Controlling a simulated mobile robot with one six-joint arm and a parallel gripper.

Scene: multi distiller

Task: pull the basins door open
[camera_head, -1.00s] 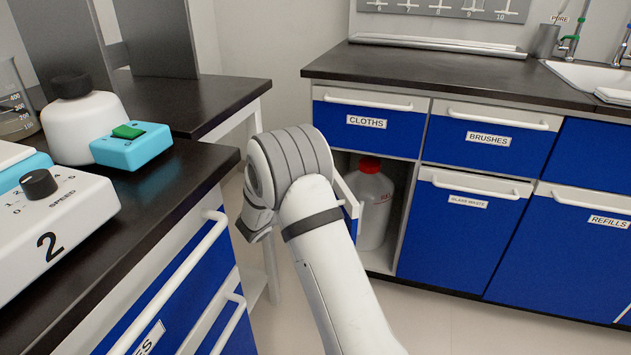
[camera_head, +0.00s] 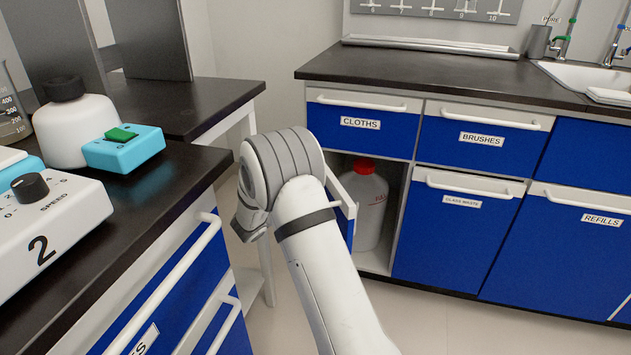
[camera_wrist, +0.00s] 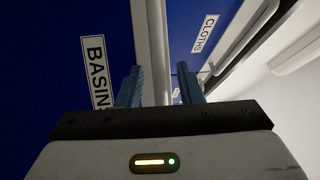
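The basins door (camera_wrist: 50,60) is blue with a label reading BASINS, cut off at its lower end by my gripper in the wrist view. In the head view the door (camera_head: 348,226) stands open under the CLOTHS drawer, seen nearly edge-on and mostly hidden by my arm. The fingers are apart, one on each side of the handle, with a gap showing at the right finger. In the head view my arm hides the fingers.
A white bottle with a red cap (camera_head: 364,205) stands inside the open compartment. The CLOTHS drawer (camera_head: 362,123) above is shut. A near bench (camera_head: 170,200) with a white handle (camera_head: 165,290) stands close on the left. Floor shows at lower right.

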